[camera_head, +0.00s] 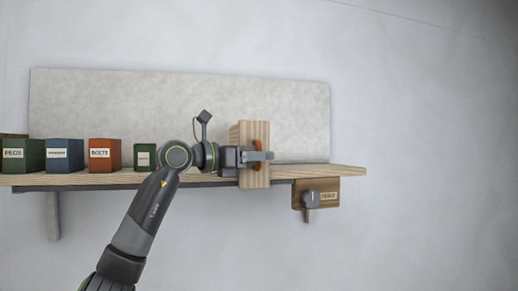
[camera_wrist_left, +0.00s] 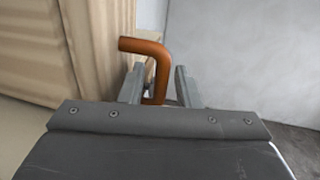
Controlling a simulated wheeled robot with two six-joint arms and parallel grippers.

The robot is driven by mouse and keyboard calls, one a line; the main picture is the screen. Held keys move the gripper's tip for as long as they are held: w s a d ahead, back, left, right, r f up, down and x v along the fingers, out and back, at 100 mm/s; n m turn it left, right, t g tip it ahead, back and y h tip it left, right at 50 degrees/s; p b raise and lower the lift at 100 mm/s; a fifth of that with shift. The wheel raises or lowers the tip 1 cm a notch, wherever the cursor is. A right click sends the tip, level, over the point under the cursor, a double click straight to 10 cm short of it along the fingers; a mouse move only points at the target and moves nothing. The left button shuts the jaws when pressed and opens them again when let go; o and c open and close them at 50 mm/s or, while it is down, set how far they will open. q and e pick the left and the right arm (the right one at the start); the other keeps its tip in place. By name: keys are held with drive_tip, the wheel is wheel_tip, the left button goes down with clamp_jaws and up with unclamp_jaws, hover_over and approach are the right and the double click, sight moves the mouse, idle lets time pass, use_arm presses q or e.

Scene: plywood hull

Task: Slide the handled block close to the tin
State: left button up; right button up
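The handled block (camera_head: 246,134) is a tall pale wooden block standing on the shelf, with an orange-brown bent handle (camera_head: 258,146) on its front. In the left wrist view the handle (camera_wrist_left: 156,72) stands between the two fingers of my left gripper (camera_wrist_left: 160,88), with small gaps on both sides; the block's wood (camera_wrist_left: 60,40) fills the left of that view. In the head view my left gripper (camera_head: 262,156) is at the handle, in front of the block. A small green tin (camera_head: 145,154) stands left of the block, partly hidden by my left arm. My right gripper is not in view.
Further left on the shelf (camera_head: 330,170) stand an orange-brown container labelled BOLTS (camera_head: 104,154), a blue one (camera_head: 64,154) and a green one labelled PEGS (camera_head: 22,155). A labelled wooden plate with a grey fitting (camera_head: 311,199) hangs below the right end. The shelf right of the block is clear.

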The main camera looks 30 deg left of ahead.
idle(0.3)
use_arm(q)
clamp_jaws()
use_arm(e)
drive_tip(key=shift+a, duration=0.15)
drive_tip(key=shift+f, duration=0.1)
